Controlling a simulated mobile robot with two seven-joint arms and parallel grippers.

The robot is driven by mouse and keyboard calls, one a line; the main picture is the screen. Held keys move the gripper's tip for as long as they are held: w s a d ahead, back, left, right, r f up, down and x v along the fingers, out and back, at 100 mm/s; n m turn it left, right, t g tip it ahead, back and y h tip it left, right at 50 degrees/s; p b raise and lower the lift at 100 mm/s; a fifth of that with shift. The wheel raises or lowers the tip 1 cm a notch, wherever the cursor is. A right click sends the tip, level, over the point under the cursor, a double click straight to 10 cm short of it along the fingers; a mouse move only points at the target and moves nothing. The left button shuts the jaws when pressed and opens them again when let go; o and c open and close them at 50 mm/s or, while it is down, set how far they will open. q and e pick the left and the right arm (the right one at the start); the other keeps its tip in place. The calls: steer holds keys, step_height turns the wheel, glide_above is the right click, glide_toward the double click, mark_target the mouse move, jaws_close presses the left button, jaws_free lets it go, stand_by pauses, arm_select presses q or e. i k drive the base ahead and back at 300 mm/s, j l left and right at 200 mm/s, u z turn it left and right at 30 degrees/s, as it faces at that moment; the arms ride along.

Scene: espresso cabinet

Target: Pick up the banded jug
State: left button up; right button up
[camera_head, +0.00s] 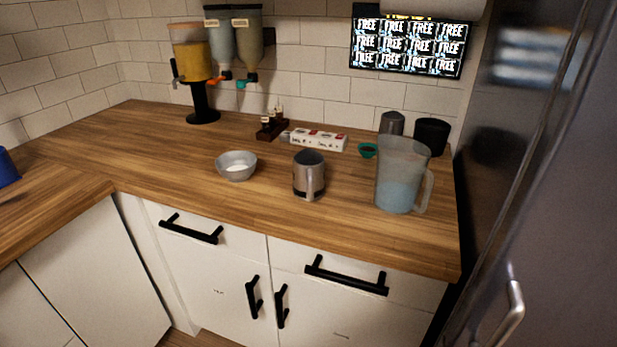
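A grey metal jug (309,176) with a dark band near its base stands upright on the wooden counter, near the front edge and right of centre. Its handle faces the front. A larger translucent pitcher (400,172) with a bluish lower part stands to its right, with its handle on the right. The metal jug is the one with a visible band. Neither of my grippers is in view, and nothing touches the jug.
A grey bowl (236,166) with white contents sits left of the jug. Behind are a white box (319,140), a small teal cup (368,151), dark containers (431,135) and dispensers (192,60). A dark tall appliance (560,180) bounds the right side. The left counter is mostly clear.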

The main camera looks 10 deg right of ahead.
mark_target(308, 171)
steer(key=i+j+z, duration=0.1)
steer(key=i+j, duration=0.15)
steer(key=i+j+z, duration=0.15)
steer(key=j, duration=0.3)
steer(key=i+j+z, duration=0.1)
steer(key=i+j, duration=0.2)
steer(key=j, duration=0.1)
